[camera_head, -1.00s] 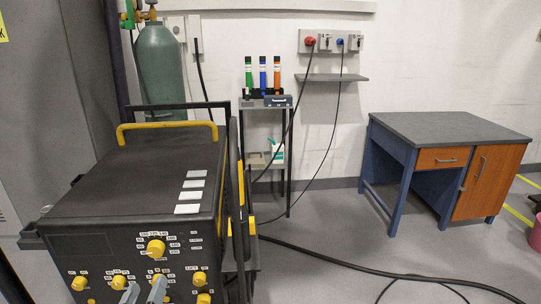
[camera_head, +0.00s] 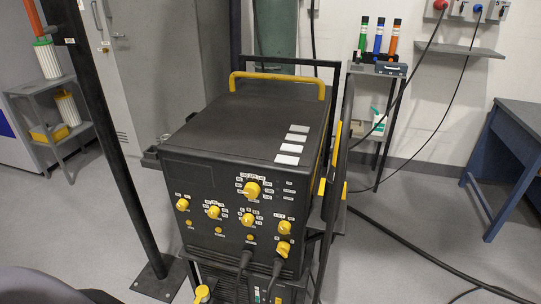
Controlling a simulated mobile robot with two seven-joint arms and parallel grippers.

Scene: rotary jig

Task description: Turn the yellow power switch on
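The black welding machine (camera_head: 240,140) stands in the middle of the view, its front panel facing me. The panel carries several yellow knobs: a large dial (camera_head: 252,190) near the top, a row below it, and a knob (camera_head: 284,249) at the lower right. A yellow part (camera_head: 201,294) shows at the bottom edge, below the panel. I cannot tell which of these is the yellow power switch, nor its setting. Neither of my grippers is in view.
A dark post (camera_head: 110,150) stands left of the machine. Dark cables (camera_head: 245,259) plug into the lower panel. A cart handle (camera_head: 337,150) rises on the machine's right. A small stand (camera_head: 378,68) and a blue desk (camera_head: 508,140) are farther right. A thick cable crosses the floor.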

